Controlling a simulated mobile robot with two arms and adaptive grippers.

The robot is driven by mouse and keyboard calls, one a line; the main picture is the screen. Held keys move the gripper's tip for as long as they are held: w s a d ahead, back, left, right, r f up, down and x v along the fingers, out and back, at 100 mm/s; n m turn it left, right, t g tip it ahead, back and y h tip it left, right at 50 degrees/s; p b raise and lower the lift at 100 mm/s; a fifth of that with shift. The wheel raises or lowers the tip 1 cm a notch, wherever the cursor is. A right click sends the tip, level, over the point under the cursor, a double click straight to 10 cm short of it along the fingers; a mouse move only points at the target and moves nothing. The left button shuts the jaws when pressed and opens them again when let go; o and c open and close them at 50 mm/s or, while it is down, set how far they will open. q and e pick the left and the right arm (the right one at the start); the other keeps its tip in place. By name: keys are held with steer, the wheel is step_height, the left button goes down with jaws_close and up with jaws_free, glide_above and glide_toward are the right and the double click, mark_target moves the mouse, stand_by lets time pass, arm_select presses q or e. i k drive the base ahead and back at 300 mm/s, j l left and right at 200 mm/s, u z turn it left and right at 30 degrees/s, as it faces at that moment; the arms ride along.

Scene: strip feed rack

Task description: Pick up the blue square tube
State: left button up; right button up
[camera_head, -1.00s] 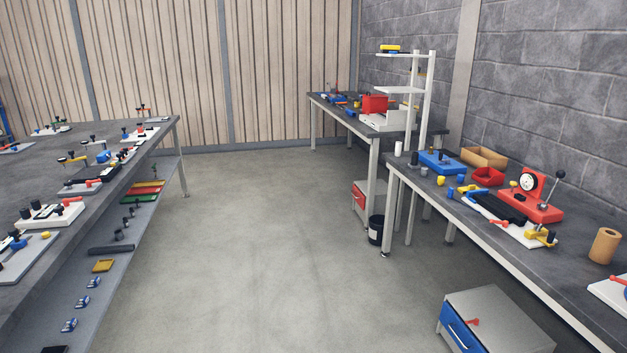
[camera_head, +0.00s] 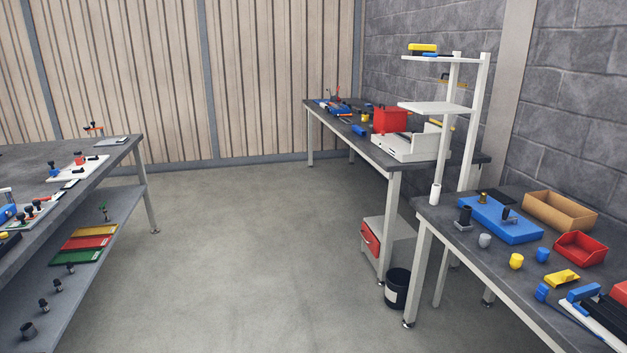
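I cannot tell for sure which thing is the blue square tube. A small blue bar (camera_head: 359,130) lies near the front edge of the far bench, and its shape is too small to make out. Other blue pieces are a small blue part (camera_head: 542,254) and another blue part (camera_head: 541,292) on the right bench. Neither of my grippers is in view.
The far bench (camera_head: 390,158) carries a red box (camera_head: 390,119) and a white machine (camera_head: 411,146). A white shelf stand (camera_head: 436,108), right bench (camera_head: 470,262), black bin (camera_head: 397,288) and left bench (camera_head: 105,156) flank clear floor (camera_head: 240,250).

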mark_target(359, 130)
steer(key=i, duration=2.25)
steer(key=i+z, duration=0.2)
steer(key=i, duration=0.3)
steer(key=i+j+z, duration=0.25)
steer(key=i, duration=0.2)
steer(key=i+j+z, duration=0.2)
steer(key=i, duration=0.25)
steer(key=i+j+z, duration=0.1)
steer(key=i+j, duration=0.65)
